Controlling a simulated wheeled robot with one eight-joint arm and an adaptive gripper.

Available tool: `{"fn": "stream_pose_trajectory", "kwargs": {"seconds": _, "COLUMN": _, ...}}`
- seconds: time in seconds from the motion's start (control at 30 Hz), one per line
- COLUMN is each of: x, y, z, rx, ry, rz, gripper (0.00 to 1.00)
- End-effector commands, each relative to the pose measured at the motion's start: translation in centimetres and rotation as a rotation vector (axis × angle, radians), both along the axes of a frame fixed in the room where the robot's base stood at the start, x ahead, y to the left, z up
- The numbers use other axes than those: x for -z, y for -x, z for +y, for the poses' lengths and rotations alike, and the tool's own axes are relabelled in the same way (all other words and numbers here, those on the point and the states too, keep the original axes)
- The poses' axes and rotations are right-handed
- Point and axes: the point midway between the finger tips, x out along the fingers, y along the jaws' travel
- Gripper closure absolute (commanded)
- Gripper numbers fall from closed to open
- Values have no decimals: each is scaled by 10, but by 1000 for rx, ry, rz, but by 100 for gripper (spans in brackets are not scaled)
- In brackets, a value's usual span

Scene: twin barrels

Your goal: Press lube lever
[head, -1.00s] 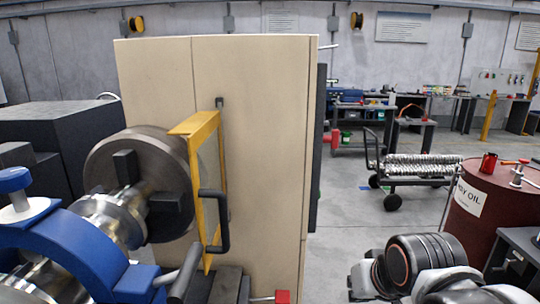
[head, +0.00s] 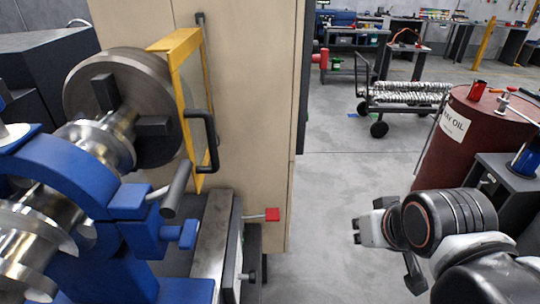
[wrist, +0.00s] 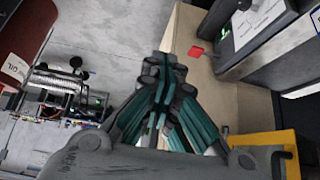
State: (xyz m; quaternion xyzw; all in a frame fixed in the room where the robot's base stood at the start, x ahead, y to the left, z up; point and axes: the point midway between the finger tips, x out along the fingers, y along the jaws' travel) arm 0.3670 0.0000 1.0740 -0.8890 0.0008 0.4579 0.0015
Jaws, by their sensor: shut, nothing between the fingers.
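The red tip also shows in the wrist view (wrist: 196,51), above and right of my fingers. My gripper (head: 362,229) is to the right of the lever in the head view, apart from it. In the wrist view my gripper (wrist: 160,68) has its fingers together with nothing held.
The lathe's yellow-framed guard (head: 183,95) with a black handle stands above the lever. A blue steady rest (head: 85,220) is at left. A dark red oil barrel (head: 475,145) stands at right, and a cart (head: 405,98) behind. Grey floor is clear between lathe and barrel.

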Motion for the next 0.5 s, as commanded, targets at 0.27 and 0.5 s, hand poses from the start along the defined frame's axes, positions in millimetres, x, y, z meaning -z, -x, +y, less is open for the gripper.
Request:
{"fn": "stream_pose_trajectory", "kwargs": {"seconds": 0.27, "x": -15, "y": -24, "z": 7, "rx": 94, "ry": -76, "rz": 47, "gripper": 100}}
{"fn": "stream_pose_trajectory", "kwargs": {"seconds": 0.5, "x": -30, "y": -64, "z": 19, "rx": 262, "ry": -189, "rz": 126, "gripper": 100}}
